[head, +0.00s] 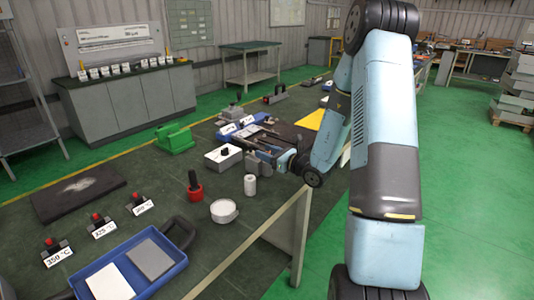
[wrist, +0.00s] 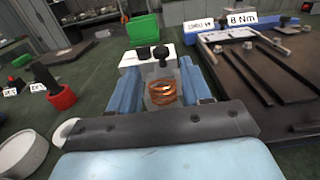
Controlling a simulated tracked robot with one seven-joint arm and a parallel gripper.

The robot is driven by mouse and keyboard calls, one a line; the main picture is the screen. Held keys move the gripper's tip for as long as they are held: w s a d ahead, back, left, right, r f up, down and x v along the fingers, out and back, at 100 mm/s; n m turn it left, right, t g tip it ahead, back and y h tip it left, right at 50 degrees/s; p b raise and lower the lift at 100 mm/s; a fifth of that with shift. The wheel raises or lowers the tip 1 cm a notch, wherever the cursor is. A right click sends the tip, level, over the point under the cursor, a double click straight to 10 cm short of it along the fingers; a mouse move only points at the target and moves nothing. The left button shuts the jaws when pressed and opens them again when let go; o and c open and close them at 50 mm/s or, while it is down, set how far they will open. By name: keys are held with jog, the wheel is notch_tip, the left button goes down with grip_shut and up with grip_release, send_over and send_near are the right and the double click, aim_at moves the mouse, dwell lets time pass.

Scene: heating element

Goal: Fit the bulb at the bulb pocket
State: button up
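My gripper (wrist: 163,88) points away over the bench, with a pale blue finger on each side of a grey piece that carries a copper coil (wrist: 163,93). The fingers appear to press on this piece from both sides. A black knob on a short stem (wrist: 163,53) rises just behind the coil and seems to belong to the same piece. I cannot make out a separate bulb or the bulb pocket. In the head view my gripper (head: 268,154) is low over the bench, right of a white box with a black knob (head: 222,160); what it holds is hard to see there.
Beyond the gripper is a green block (wrist: 143,28). A dark plate with bars (wrist: 275,80) and a blue holder lies right. A red cup with a black handle (head: 194,187), a white roll (head: 250,185) and a round tin (head: 223,211) stand nearer. A blue tray (head: 172,272) is front left.

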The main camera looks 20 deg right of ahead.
jog(key=shift+o, duration=1.3)
jog(key=v, duration=1.4)
jog(key=shift+w, duration=0.1)
jog(key=s+a+r+n+g+y, duration=0.1)
jog(key=s+a+r+n+g, duration=1)
jog(key=s+a+n+g, duration=0.45)
jog(key=s+d+r+n+t+h, duration=0.6)
jog(key=s+r+n+h, duration=0.4)
jog(key=n, duration=0.3)
jog(key=shift+s+d+r+h, duration=0.2)
jog(key=shift+d+r+h, duration=0.55)
jog(key=shift+r+h, duration=0.05)
